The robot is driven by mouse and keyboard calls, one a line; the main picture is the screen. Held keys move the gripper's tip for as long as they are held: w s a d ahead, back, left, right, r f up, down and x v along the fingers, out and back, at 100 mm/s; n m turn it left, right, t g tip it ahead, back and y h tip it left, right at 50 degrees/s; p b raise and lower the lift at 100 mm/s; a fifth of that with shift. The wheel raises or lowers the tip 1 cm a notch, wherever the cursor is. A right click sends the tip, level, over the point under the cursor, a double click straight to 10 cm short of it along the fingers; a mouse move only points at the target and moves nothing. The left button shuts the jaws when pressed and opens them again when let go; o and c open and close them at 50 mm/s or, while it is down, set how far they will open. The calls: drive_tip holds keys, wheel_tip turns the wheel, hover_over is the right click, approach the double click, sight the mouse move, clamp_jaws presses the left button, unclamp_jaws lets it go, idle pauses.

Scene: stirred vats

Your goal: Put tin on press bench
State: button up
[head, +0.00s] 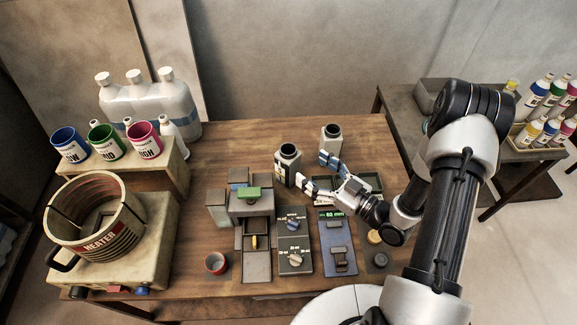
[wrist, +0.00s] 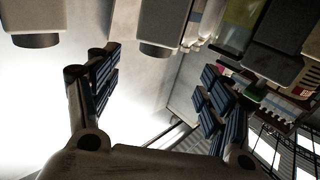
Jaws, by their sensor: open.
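Two grey tins with dark round open mouths stand upright on the wooden bench (head: 345,125): a nearer tin (head: 287,168) and a farther tin (head: 331,140). My gripper (head: 315,170) is open and empty, its fingers spread beside the nearer tin, with one finger in front of the farther tin. I cannot tell whether they touch. In the wrist view my gripper (wrist: 158,85) also shows open; one tin (wrist: 165,25) appears beyond the gap between the fingers and another (wrist: 38,18) at upper left. A grey press-like machine (head: 254,205) with a green block stands left of my gripper.
Control panels with knobs (head: 294,228) and a blue panel (head: 337,240) lie front centre. A dark tray (head: 374,183) sits behind my wrist. A heater pot (head: 95,215), colored cups (head: 105,140) and white bottles (head: 140,100) fill the left. A side table (head: 398,115) stands right.

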sight(295, 154)
drive_tip(key=x, duration=0.5)
drive_tip(key=shift+w+d+b+x, duration=0.1)
drive_tip(key=shift+b+x, duration=0.3)
drive_tip(key=shift+x, duration=0.9)
drive_tip(key=shift+w+d+b+x, duration=0.15)
drive_tip(key=shift+b+x, duration=0.2)
drive_tip(key=shift+x, duration=1)
drive_tip(key=shift+c, duration=0.3)
drive_tip(key=c, duration=1.6)
drive_tip(key=shift+o, duration=0.2)
